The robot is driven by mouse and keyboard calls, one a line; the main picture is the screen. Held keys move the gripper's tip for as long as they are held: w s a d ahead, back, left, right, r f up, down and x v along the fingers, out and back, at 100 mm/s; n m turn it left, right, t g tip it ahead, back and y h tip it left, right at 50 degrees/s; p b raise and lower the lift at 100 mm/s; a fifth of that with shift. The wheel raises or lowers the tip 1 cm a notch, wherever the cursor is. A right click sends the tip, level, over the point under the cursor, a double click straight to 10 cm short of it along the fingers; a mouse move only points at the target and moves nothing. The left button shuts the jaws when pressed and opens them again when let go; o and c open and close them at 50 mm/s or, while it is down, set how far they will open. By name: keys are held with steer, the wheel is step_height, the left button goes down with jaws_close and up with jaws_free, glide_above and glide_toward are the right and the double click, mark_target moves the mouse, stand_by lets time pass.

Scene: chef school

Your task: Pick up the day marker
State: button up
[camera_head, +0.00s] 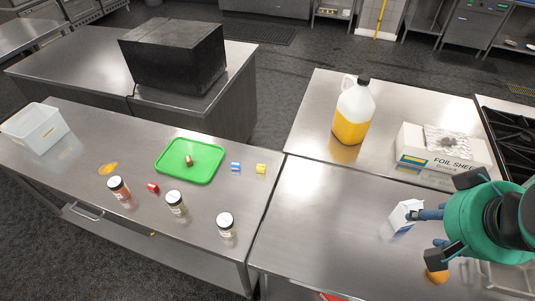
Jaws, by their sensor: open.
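I cannot tell for sure which object is the day marker. Small coloured pieces lie on the left steel counter: a blue-and-white piece (236,167), a yellow piece (261,169) and a red piece (153,187). A red-brown piece (189,160) lies on the green tray (173,174). My gripper (433,229) is at the right, over the right counter, open, far from these pieces. A small white carton (402,216) stands close beside its fingers; I cannot tell whether they touch. My arm hides part of the counter there.
A jug of yellow liquid (353,112) and a foil box (437,150) stand at the back right. An orange item (436,276) lies below my gripper. The right counter's middle is clear.

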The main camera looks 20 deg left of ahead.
steer(key=w+a+r+g+p, duration=0.2)
steer(key=w+a, duration=0.6)
steer(key=w, duration=0.5)
steer(key=n+g+p, duration=0.1)
steer(key=g+p, duration=0.3)
steer(key=p, duration=0.2)
glide_above(261, 167)
step_height(261, 167, down, 24)
steer(key=shift+w+f, duration=0.1)
steer(key=shift+f, duration=0.05)
steer(key=shift+f+b, duration=0.35)
steer(key=shift+f, duration=3.85)
